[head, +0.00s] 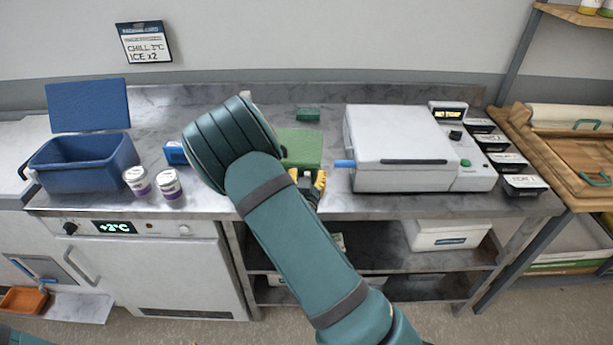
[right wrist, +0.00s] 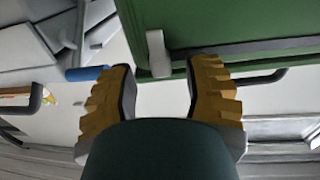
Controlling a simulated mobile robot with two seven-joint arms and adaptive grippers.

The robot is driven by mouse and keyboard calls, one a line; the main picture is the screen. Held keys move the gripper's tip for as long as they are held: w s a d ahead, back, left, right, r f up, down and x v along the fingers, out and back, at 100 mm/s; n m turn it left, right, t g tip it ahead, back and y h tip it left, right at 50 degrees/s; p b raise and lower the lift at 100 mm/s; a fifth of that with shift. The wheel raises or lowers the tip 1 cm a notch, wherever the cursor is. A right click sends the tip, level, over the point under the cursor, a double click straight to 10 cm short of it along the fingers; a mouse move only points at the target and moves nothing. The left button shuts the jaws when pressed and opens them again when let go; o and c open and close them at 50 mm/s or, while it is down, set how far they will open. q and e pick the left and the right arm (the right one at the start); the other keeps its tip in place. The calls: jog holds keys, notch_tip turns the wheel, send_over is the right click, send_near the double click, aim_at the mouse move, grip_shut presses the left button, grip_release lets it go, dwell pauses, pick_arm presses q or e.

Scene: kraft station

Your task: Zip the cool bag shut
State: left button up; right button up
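The green cool bag (head: 304,143) stands on the steel counter, partly hidden behind my right arm. In the right wrist view its green side (right wrist: 240,22) fills the top right, with a dark band along it and a pale grey tab (right wrist: 157,52), apparently the zip pull. My right gripper (head: 307,181) is at the bag's front edge. In the right wrist view the gripper (right wrist: 162,66) is open, its yellow-backed fingers on either side of the tab, with gaps between. How far the zip is closed cannot be seen. My left gripper is not in view.
A blue box (head: 85,165) with its lid raised, two white tubs (head: 138,181) and a small blue pack (head: 175,153) are left. A small green block (head: 307,114) lies behind.

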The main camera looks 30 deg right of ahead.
jog(key=v, duration=1.2)
dwell(0.5)
jog(key=s+a+f+n+g+y, duration=0.1)
jog(key=s+a+f+g+y, duration=0.2)
jog(key=f, duration=0.5)
jog(key=a+f+n+g+y, duration=0.1)
jog(key=a+f+g+y, duration=0.3)
jog(key=f, duration=0.5)
jog(key=s+a+f+n+g+y, duration=0.1)
jog(key=s+a+n+g+y, duration=0.1)
jog(key=a, duration=0.4)
jog(key=s+a+f+n+g+y, duration=0.2)
jog(key=s+a+y, duration=0.3)
jog(key=a+y, duration=0.1)
jog(key=shift+f+g+y+b, duration=0.25)
jog(key=shift+g+y+b, duration=0.05)
jog(key=shift+g+b, duration=0.15)
jog(key=shift+s, duration=0.1)
